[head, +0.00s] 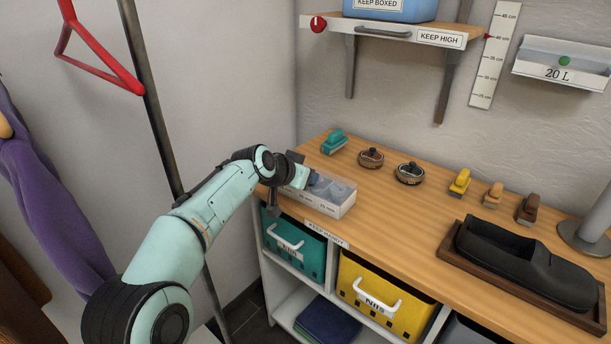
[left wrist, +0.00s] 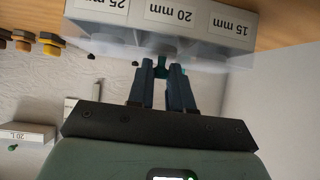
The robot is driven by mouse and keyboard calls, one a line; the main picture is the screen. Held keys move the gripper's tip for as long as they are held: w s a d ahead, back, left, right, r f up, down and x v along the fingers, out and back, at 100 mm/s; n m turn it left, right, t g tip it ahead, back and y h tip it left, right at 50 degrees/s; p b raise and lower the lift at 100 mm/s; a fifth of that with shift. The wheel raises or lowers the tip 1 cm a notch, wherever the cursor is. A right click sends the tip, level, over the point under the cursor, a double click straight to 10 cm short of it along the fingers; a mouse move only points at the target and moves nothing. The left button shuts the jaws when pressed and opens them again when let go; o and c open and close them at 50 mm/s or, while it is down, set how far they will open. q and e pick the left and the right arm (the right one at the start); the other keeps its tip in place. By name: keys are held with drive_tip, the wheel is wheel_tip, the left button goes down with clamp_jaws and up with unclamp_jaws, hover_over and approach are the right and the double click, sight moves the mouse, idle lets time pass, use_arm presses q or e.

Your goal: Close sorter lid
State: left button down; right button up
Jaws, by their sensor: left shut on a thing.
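The sorter (head: 338,208) is a pale box with size labels on its front, at the left end of the wooden worktop. Its top looks grey and see-through; I cannot tell how its lid sits. In the left wrist view the sorter (left wrist: 212,44) shows upside down with labels 25 mm, 20 mm and 15 mm. My left gripper (head: 294,176) is at the sorter's left end. In the left wrist view the left gripper (left wrist: 172,68) has its dark fingers close together on a small teal tab (left wrist: 163,57) at the sorter's edge. My right gripper is out of view.
On the worktop (head: 400,228) stand a teal brush (head: 334,141), two round tins (head: 371,157), several small brushes (head: 460,182) and a black shoe in a tray (head: 450,258). Teal and yellow bins (head: 385,305) sit below. A shelf (head: 390,32) hangs above.

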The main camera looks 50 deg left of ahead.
use_arm(q)
drive_tip(key=shift+s+f, duration=0.1)
drive_tip(key=shift+f, duration=0.8)
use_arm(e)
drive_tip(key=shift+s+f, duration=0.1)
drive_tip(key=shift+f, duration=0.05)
use_arm(q)
drive_tip(key=c, duration=1)
unclamp_jaws()
drive_tip(key=shift+a, duration=0.1)
drive_tip(key=shift+c, duration=0.2)
drive_tip(key=shift+s+d+r, duration=0.1)
drive_tip(key=shift+d+r, duration=0.05)
drive_tip(key=shift+d, duration=0.05)
drive_tip(key=a+r+p+v, duration=0.1)
drive_tip(key=v, duration=0.7)
drive_tip(key=shift+w, duration=0.2)
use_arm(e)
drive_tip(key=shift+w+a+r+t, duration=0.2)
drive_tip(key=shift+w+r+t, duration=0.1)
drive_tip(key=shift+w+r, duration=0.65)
use_arm(q)
drive_tip(key=shift+d, duration=0.1)
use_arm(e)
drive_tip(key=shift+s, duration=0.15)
